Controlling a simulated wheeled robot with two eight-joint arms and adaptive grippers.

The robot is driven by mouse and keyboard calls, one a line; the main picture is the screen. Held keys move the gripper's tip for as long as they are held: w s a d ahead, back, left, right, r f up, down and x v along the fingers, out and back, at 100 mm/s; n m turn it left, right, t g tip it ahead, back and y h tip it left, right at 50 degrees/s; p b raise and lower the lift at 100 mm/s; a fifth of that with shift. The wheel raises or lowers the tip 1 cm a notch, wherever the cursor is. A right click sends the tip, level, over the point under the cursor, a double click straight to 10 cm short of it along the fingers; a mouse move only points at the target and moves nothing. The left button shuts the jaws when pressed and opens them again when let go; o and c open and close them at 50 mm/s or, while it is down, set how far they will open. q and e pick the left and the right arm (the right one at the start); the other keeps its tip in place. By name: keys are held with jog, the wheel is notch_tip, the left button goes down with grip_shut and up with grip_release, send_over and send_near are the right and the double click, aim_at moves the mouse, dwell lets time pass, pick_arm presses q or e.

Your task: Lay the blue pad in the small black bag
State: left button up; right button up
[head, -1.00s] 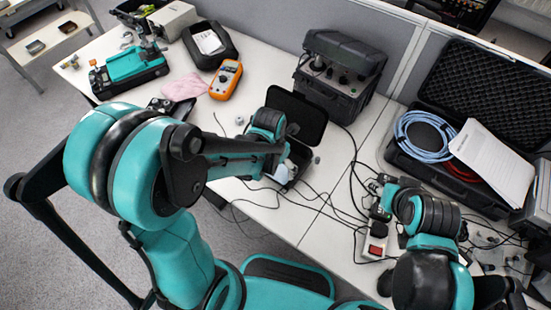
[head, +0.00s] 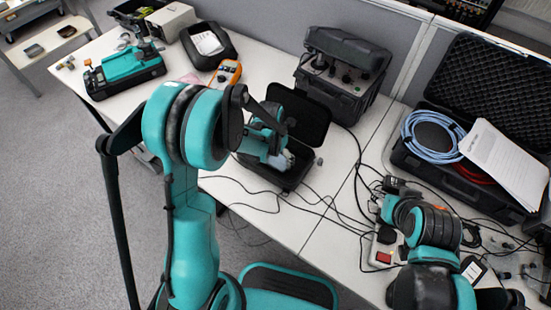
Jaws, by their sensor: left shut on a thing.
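The small black bag (head: 312,122) stands open on the desk at the centre, its lid raised at the back. My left gripper (head: 277,158) reaches down into its opening and is shut on the blue pad (head: 285,161). Only a small pale-blue part of the pad shows beside the fingers; my arm hides the rest. I cannot tell whether the pad touches the bag's floor. My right gripper (head: 388,188) is low over the desk on the right, among cables; its fingers are too small and covered to judge.
A black equipment case (head: 340,75) stands behind the bag. An orange multimeter (head: 227,73) lies to the left. A large open case (head: 440,170) with a blue cable coil (head: 432,137) is at the right. Loose black cables cross the desk in front. A power strip (head: 383,250) lies near my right arm.

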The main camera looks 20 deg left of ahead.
pick_arm(q)
jog(key=shift+r, duration=0.1)
jog(key=shift+f, duration=0.2)
jog(key=o, duration=0.5)
jog(key=shift+r, duration=0.1)
